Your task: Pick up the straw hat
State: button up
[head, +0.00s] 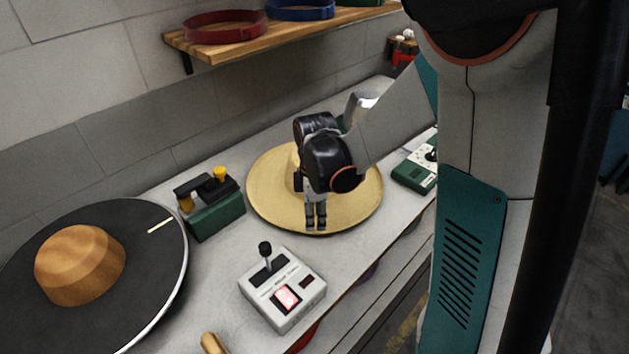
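The straw hat (265,193) is pale yellow with a wide round brim and lies on the grey bench (225,262). My gripper (316,222) is over the front part of its brim, pointing down. The fingertips look close together near the brim's front edge. I cannot tell whether they touch the brim or hold any of it. My arm's dark wrist hides most of the crown and the right middle of the hat.
Left of the hat stands a green block with a black-and-yellow handle (210,200). In front is a control box with a lever (283,288). A black disc (150,275) bears a brown hat form (80,264). A green device (415,172) is at right, a shelf (290,40) above.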

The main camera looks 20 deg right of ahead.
jog(key=shift+d+f+b, duration=0.15)
jog(key=shift+f+b, duration=0.5)
jog(key=shift+f, duration=0.7)
jog(key=shift+d+f+b, duration=0.1)
jog(key=shift+f+b, duration=0.55)
jog(key=shift+f, duration=0.7)
jog(key=shift+c, duration=0.6)
grip_shut()
